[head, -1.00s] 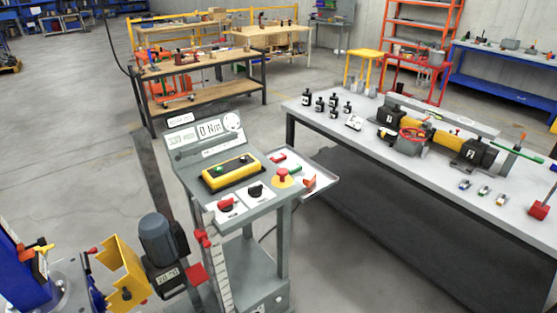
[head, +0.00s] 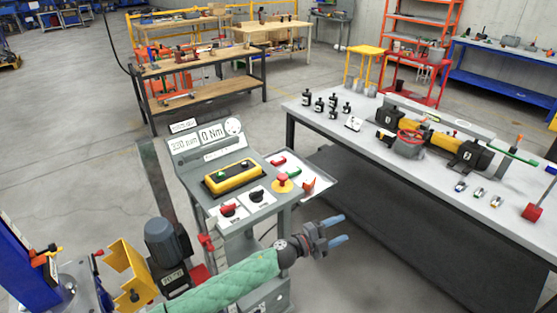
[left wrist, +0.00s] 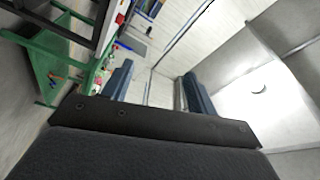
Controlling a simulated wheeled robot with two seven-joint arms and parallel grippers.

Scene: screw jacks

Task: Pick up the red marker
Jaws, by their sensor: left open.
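A small red marker (head: 277,160) appears to lie on the grey side tray (head: 325,184) at the right of the control console. My left gripper (head: 338,230) is open and empty, in front of and below the tray in the head view, apart from the marker. Its two blue-grey fingers also show in the left wrist view (left wrist: 156,76), with nothing between them. The marker cannot be made out there. My right gripper is out of view.
The grey console (head: 247,210) has a yellow button box (head: 231,178), two black-and-red switches and a red stop button (head: 283,180). A long grey table (head: 375,157) with jacks and black bottles stands at the right. Open floor lies between.

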